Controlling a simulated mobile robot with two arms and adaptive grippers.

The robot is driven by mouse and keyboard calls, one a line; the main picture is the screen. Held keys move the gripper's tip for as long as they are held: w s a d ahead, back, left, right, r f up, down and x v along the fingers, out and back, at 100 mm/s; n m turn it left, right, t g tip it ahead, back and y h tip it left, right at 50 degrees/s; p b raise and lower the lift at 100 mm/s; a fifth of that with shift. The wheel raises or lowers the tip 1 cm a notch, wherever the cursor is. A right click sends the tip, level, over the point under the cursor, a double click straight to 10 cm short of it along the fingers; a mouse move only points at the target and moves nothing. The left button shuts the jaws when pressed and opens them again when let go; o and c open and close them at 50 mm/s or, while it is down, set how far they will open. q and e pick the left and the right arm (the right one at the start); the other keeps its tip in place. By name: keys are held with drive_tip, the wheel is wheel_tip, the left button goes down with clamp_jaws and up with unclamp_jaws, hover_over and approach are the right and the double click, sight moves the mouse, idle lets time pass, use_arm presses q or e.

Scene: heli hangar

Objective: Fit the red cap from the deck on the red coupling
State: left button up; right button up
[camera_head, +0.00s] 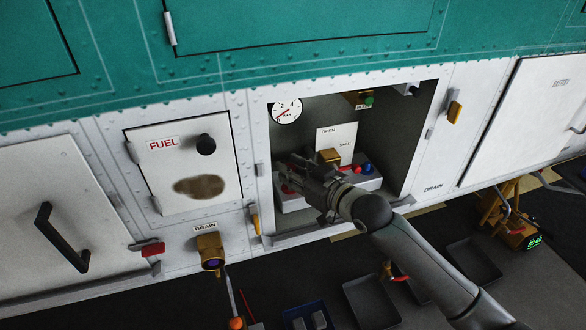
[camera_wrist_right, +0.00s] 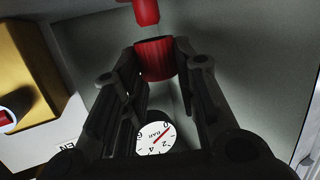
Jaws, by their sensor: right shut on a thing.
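My right gripper (camera_head: 292,178) reaches into the open bay in the white panel. In the right wrist view its two fingers (camera_wrist_right: 152,75) are shut on a ribbed red cap (camera_wrist_right: 153,58). A second red cylindrical part, likely the red coupling (camera_wrist_right: 146,10), shows at the top edge of that view, in line with the cap with a small gap between. In the head view a red part (camera_head: 287,189) shows by the fingertips; I cannot tell whether it is cap or coupling. My left gripper is not in view.
A gauge (camera_head: 287,110) is on the bay's back wall. The fuel door (camera_head: 183,172) is left of the bay. Trays (camera_head: 371,302) lie below.

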drive_tip(key=shift+f+p, duration=0.35)
drive_tip(key=shift+f, duration=1.2)
idle(3.8)
drive_tip(key=o, duration=0.8)
drive_tip(key=shift+o, duration=0.2)
drive_tip(key=shift+s+d, duration=0.1)
